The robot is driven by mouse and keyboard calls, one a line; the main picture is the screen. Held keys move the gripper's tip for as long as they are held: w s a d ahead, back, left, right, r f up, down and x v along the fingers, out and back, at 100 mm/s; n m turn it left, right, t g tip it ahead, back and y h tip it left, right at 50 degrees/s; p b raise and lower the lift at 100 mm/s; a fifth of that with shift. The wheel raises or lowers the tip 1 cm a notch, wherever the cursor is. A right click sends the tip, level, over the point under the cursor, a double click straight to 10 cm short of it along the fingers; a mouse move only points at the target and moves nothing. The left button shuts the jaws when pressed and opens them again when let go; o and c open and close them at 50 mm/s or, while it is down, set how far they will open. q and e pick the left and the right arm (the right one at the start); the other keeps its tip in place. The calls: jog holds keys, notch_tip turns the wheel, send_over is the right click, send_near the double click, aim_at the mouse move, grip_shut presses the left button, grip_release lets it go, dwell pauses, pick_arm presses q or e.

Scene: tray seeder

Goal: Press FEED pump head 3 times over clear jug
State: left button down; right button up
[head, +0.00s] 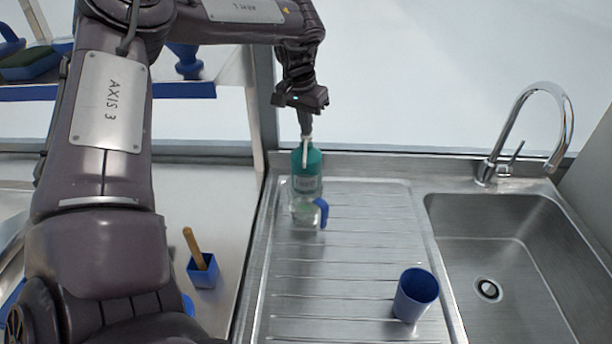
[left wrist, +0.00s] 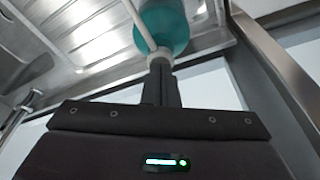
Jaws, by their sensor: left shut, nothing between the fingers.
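The FEED pump bottle (head: 306,172) is teal and stands upright at the back left of the steel drainboard. It also shows in the left wrist view (left wrist: 170,22). Its pale pump head (left wrist: 160,57) lies right at my left fingertips. My left gripper (head: 305,132) points down from above, shut and empty, its tips at the pump head and seemingly touching it. The clear jug (head: 305,211) with a blue handle stands directly in front of the bottle, below the pump's spout. The label on the bottle is too small to read. My right gripper is not in view.
A blue cup (head: 415,294) stands at the front of the drainboard (head: 350,235). The sink (head: 520,240) with a curved tap (head: 530,120) is on the right. A blue pot (head: 203,271) with a wooden-handled tool is on the left. The middle drainboard is clear.

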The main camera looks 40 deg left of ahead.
pick_arm(q)
jog(key=shift+s+f, duration=0.1)
jog(key=shift+w+p+v, duration=0.25)
jog(key=shift+p+v, duration=0.55)
jog(key=shift+v, duration=0.5)
jog(key=shift+w, duration=0.15)
jog(key=w+p+v, duration=0.1)
jog(key=p+v, duration=0.2)
jog(key=v, duration=0.3)
jog(key=shift+p, duration=0.3)
jog(key=shift+w+a, duration=0.1)
